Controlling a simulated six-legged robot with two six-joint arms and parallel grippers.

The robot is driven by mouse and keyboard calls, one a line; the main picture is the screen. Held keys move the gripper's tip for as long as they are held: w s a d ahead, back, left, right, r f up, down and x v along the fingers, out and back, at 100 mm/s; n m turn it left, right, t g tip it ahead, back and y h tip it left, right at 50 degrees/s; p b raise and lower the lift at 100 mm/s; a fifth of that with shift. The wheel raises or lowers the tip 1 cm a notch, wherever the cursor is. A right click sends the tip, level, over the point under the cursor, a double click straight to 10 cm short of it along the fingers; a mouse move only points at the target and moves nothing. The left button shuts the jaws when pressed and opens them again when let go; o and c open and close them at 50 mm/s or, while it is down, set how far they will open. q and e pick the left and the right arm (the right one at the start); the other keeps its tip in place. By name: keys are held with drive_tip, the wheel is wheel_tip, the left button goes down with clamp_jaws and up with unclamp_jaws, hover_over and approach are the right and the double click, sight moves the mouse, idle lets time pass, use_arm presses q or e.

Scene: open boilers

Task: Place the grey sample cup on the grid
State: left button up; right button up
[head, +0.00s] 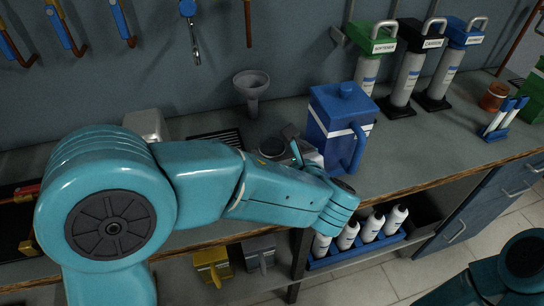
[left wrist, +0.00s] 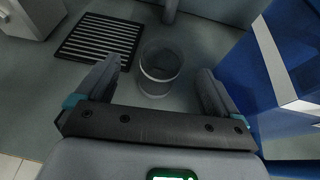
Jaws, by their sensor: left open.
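The grey sample cup (left wrist: 160,66) stands upright and empty on the grey worktop, and its rim also shows in the head view (head: 271,147). My left gripper (left wrist: 158,76) is open, with one finger on each side of the cup in the picture and a gap visible on both sides. In the head view, my left gripper (head: 284,152) is at the cup, partly hidden by its own arm. The dark slatted grid (left wrist: 100,38) lies flat to the left of the cup and is empty where visible; the head view shows part of it (head: 218,136). My right gripper is out of view.
A blue lidded jug (head: 337,115) stands close to the right of the cup. A grey funnel (head: 251,86) is behind it. A grey box (head: 147,124) stands left of the grid. Several labelled cylinders (head: 404,78) stand farther right. White bottles (head: 371,226) sit on the shelf below.

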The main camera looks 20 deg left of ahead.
sight(268, 138)
use_arm(q)
drive_tip(key=x, duration=0.6)
drive_tip(key=shift+w+a+f, duration=0.1)
drive_tip(key=shift+w+f, duration=0.1)
drive_tip(key=shift+w, duration=0.2)
drive_tip(key=shift+s, duration=0.1)
drive_tip(key=shift+r, duration=0.1)
drive_tip(key=c, duration=1.1)
